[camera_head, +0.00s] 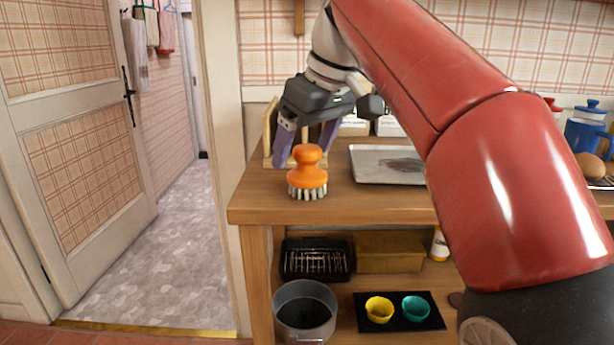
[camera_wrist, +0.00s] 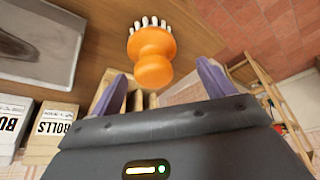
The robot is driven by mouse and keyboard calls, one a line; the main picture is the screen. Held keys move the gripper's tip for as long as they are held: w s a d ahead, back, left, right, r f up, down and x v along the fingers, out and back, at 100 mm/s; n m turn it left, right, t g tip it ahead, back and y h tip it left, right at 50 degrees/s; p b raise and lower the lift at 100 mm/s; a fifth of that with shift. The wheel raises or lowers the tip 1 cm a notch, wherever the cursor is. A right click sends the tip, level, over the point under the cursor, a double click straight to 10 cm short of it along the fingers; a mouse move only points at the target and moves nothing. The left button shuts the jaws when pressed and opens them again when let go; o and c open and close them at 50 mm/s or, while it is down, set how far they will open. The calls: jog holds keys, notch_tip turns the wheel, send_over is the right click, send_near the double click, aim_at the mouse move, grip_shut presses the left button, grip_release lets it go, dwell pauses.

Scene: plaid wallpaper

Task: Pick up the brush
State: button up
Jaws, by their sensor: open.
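The brush (camera_head: 307,170) has an orange knobbed handle and pale bristles. It stands bristles down on the wooden counter near its front left corner. My gripper (camera_head: 305,148) is open, with two purple fingers just behind the brush in the head view. In the wrist view the brush (camera_wrist: 152,58) is ahead of the fingertips, roughly centred between them. The two fingers of my gripper (camera_wrist: 160,78) are spread wide with nothing held between them. The brush handle hides part of the gap between the fingers in the head view.
A metal tray (camera_head: 385,165) lies on the counter right of the brush. Labelled boxes (camera_wrist: 50,130) and a wooden rack (camera_head: 268,130) stand behind. A blue jug (camera_head: 586,130) is far right. The counter's left edge is close to the brush. A pot (camera_head: 303,318) sits below.

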aim_at(304, 171)
jog(key=f, duration=0.2)
jog(key=f+b, duration=0.1)
jog(key=f, duration=0.1)
jog(key=shift+w+d, duration=0.1)
jog(key=shift+w, duration=0.3)
jog(key=shift+w+a+f, duration=0.2)
jog(key=shift+f, duration=0.35)
jog(key=shift+c, duration=0.4)
jog(key=c, duration=1)
